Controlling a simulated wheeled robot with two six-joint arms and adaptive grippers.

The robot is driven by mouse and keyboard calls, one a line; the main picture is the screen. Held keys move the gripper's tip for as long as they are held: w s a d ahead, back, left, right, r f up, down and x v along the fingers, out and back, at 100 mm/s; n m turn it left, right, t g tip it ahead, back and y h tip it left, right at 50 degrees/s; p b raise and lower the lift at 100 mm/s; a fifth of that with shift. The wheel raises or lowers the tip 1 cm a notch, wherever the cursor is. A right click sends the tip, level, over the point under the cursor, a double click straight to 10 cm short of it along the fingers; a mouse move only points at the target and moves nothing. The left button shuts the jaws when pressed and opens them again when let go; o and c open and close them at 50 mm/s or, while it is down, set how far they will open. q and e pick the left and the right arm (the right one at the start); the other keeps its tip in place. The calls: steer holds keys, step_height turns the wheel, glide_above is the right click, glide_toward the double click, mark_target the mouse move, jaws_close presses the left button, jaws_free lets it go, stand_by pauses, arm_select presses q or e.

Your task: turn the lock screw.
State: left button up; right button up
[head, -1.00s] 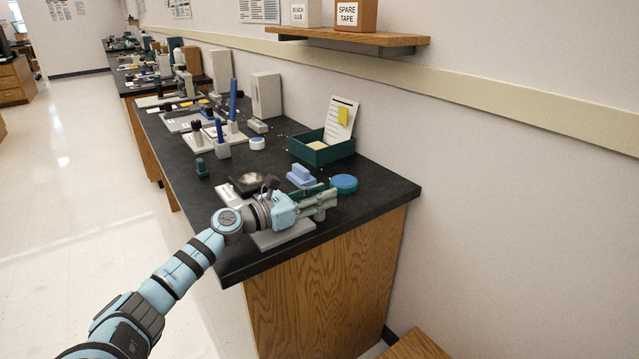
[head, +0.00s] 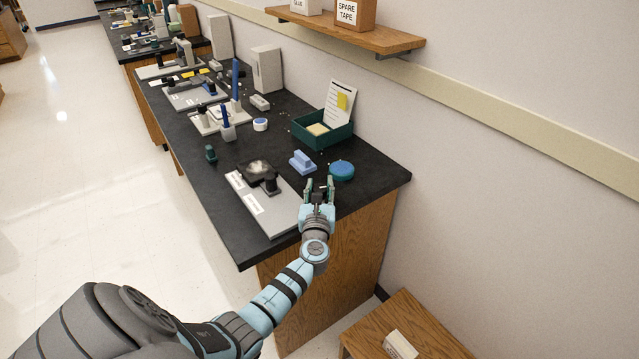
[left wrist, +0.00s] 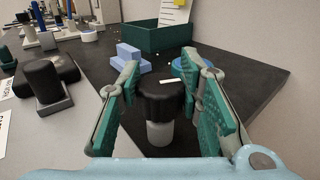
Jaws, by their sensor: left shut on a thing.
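The lock screw (left wrist: 162,100) shows in the left wrist view as a black ribbed knob with a white mark on top, above a light grey shaft. My left gripper (left wrist: 164,92) has its two green-padded fingers on either side of this knob and is shut on it. In the head view my left gripper (head: 319,186) is at the right edge of the grey base plate (head: 284,214), and its fingers largely hide the knob. My right gripper is not in view.
On the plate are a dark stage (head: 256,168) and a black-capped post (head: 270,184). A blue block (head: 302,163), a round blue-green container (head: 341,171) and a green tray (head: 322,141) stand beyond my gripper. A wooden surface (head: 410,330) is at lower right.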

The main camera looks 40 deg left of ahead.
arm_select(q)
steer(key=n+g+y+b, duration=0.1)
steer(key=n+g+y, duration=0.1)
steer(key=y, duration=0.1)
steer(key=shift+w+n+g, duration=0.1)
steer(key=shift+n+g, duration=0.2)
steer(key=shift+g, duration=0.1)
steer(key=shift+n+g+y+b, duration=1.05)
steer(key=shift+g+b, duration=0.2)
steer(key=shift+g, duration=0.15)
steer(key=o, duration=1.2)
